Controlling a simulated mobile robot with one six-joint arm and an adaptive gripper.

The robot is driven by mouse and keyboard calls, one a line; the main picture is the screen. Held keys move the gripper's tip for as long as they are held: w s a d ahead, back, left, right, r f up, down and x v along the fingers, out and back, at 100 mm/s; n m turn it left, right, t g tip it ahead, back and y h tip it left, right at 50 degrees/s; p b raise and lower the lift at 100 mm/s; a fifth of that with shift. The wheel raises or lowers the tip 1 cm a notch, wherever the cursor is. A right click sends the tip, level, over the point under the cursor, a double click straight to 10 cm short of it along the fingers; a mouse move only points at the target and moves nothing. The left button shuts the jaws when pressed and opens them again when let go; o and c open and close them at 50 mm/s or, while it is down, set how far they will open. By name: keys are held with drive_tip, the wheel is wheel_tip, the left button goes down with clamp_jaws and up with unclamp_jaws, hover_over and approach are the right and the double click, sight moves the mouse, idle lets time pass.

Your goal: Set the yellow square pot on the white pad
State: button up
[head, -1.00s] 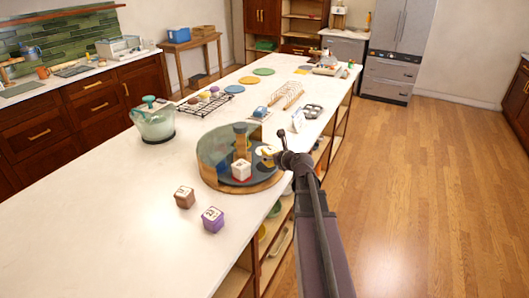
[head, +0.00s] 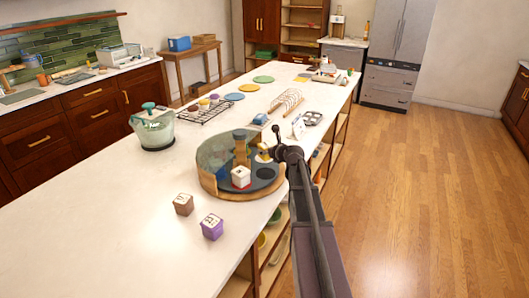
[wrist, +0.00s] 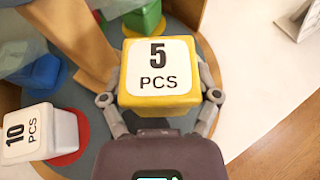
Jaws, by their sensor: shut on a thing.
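The yellow square pot, marked "5 PCS" (wrist: 160,85), sits between the two fingers of my gripper (wrist: 160,103), which is shut on its sides. In the head view the yellow pot (head: 263,154) is at the right part of the round wooden-rimmed turntable (head: 228,193), partly hidden by my arm. I cannot tell whether it touches the turntable surface. No white pad shows clearly in either view.
A white pot marked "10 PCS" (wrist: 38,132) stands on a red pad (wrist: 72,138). A brown box (head: 183,205) and purple box (head: 212,227) stand on the counter in front.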

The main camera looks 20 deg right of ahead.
sight(265, 143)
drive_tip(key=shift+w+d+f, duration=0.1)
drive_tip(key=shift+w+d, duration=0.15)
drive_tip(key=shift+w, duration=0.5)
drive_tip(key=shift+w+d+f, duration=0.1)
drive_tip(key=shift+w+d, duration=0.1)
drive_tip(key=shift+w, duration=0.55)
drive_tip(key=shift+w+d+f, duration=0.1)
drive_tip(key=shift+w+d, duration=0.15)
drive_tip(key=shift+w, duration=0.5)
drive_tip(key=shift+w+d, duration=0.2)
drive_tip(key=shift+w, duration=0.4)
wheel_tip(265, 143, down, 4)
drive_tip(key=b, duration=0.4)
drive_tip(key=shift+r, duration=0.2)
drive_tip(key=shift+f, duration=0.1)
drive_tip(key=o, duration=1.1)
